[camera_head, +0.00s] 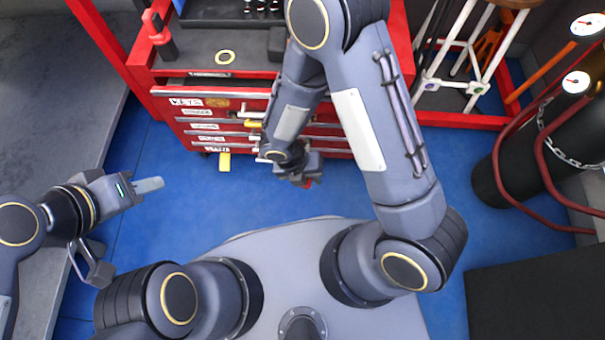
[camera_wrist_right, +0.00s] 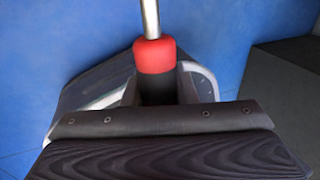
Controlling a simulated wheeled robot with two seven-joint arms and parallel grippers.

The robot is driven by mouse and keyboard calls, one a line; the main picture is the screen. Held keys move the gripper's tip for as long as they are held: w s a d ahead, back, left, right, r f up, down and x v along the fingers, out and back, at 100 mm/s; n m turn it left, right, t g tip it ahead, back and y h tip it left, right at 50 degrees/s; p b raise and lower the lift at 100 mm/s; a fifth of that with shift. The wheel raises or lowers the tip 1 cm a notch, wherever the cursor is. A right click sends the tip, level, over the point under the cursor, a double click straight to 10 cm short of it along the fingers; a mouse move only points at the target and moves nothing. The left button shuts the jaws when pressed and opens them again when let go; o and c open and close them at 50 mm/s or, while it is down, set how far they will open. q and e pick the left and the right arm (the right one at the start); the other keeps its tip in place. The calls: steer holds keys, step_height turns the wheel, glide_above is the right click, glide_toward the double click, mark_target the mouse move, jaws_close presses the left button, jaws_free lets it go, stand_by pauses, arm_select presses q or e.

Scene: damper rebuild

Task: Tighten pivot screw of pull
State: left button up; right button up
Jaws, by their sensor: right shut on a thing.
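My right gripper (camera_head: 299,178) is low in front of the red tool cabinet (camera_head: 160,103). It is shut on a screwdriver; the red and black handle (camera_wrist_right: 155,57) and metal shaft show in the right wrist view. In the head view only a small red bit of it shows, and its tip is hidden. The cabinet's drawers have long pale pulls (camera_head: 215,93), partly hidden by my right arm. I cannot make out a pivot screw. My left gripper (camera_head: 150,185) is at the left, away from the cabinet; its fingers look pale and their gap is unclear.
A yellow piece (camera_head: 224,161) shows at the cabinet's lower front. A dark gas cylinder (camera_head: 492,180) with red hoses stands right. Blue floor (camera_head: 185,225) is clear between my grippers.

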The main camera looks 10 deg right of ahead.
steer(key=shift+r, duration=0.1)
steer(key=shift+w+d+p, duration=0.15)
steer(key=shift+w+p, duration=0.25)
steer(key=shift+w, duration=0.25)
steer(key=shift+w+d+p, duration=0.25)
steer(key=shift+w, duration=0.65)
steer(key=shift+w+d+p, duration=0.25)
steer(key=shift+w, duration=0.6)
steer(key=shift+w, duration=0.2)
steer(key=shift+p, duration=0.35)
stand_by(1.4)
steer(key=shift+w+d+p, duration=0.25)
steer(key=shift+w+p, duration=0.05)
stand_by(3.2)
